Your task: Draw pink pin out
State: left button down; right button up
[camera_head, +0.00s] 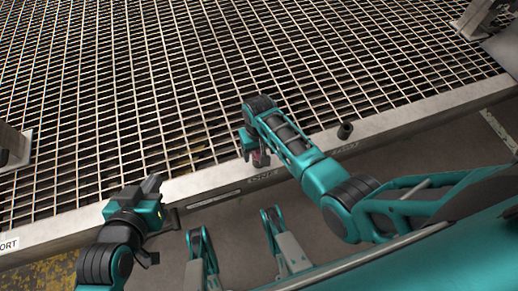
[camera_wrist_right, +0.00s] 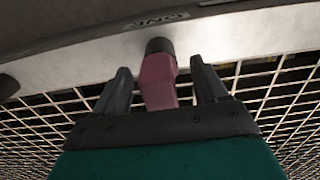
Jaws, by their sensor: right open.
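The pink pin (camera_wrist_right: 158,82) sticks out from a dark round collar (camera_wrist_right: 159,46) on the grey beam's face in the right wrist view. A small pinkish part of it (camera_head: 263,159) shows beside my right gripper in the head view. My right gripper (camera_wrist_right: 160,68) is open, with one finger on each side of the pin and visible gaps between. In the head view my right gripper (camera_head: 247,146) is at the beam's edge, partly hidden by its own arm. My left gripper (camera_head: 150,190) is near the beam's edge at the left, away from the pin; its jaw opening is unclear.
A grey beam (camera_head: 420,112) with lettering runs across the front of a wide metal grating (camera_head: 180,70). A dark round knob (camera_head: 345,130) stands on the beam right of my right gripper. Metal brackets stand at the far left (camera_head: 14,145) and upper right (camera_head: 476,18).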

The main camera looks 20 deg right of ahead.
jog(key=c, duration=1.2)
